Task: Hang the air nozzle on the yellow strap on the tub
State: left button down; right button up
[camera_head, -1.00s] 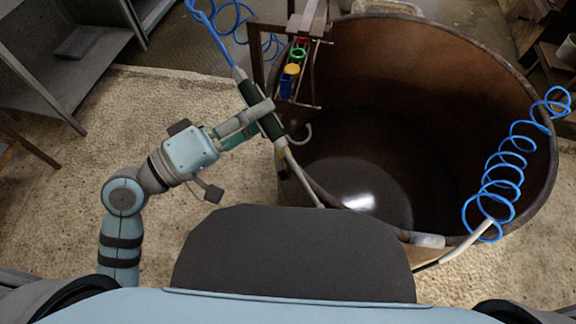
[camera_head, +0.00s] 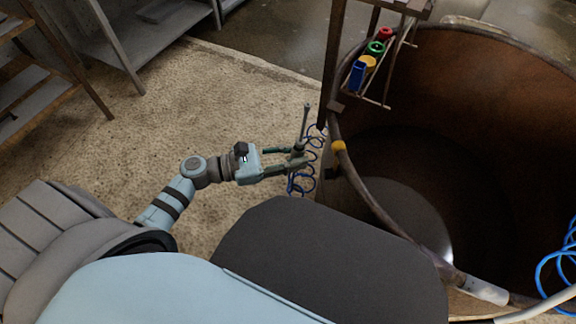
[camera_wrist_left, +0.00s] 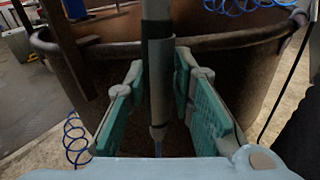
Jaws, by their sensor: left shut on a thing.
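My left gripper (camera_head: 299,160) is shut on the air nozzle (camera_head: 305,122), just left of the tub's near-left side. The nozzle's thin tube points up and its blue coiled hose (camera_head: 308,178) hangs below. In the left wrist view, the nozzle's dark grip (camera_wrist_left: 161,80) is between the green finger pads. The tub (camera_head: 490,95) is large, round and rusty brown. The yellow strap (camera_head: 339,146) is a small band around its rim, a little right of the nozzle and apart from it. My right gripper is not in view.
A rack with red, green, yellow and blue items (camera_head: 367,63) stands at the tub's left rim, beyond the strap. Another blue coil (camera_head: 560,262) and a pale tube (camera_head: 540,306) are at the lower right. Shelves (camera_head: 120,45) stand far left. The floor left of my arm is clear.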

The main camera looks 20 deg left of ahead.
pick_arm(q)
jog(key=shift+w+d+f+n, duration=0.2)
jog(key=shift+w+f+n, duration=0.2)
jog(key=shift+f, duration=0.2)
jog(key=shift+w+d+f+n, duration=0.15)
jog(key=shift+w+f+n, duration=0.15)
jog(key=shift+w+f, duration=0.25)
jog(key=shift+w+d, duration=0.2)
jog(key=shift+d, duration=0.3)
jog(key=shift+r, duration=0.1)
jog(key=shift+p+x, duration=0.35)
jog(key=shift+x, duration=1.65)
jog(key=shift+f+b, duration=1.15)
jog(key=shift+f, duration=0.1)
jog(key=shift+f, duration=0.1)
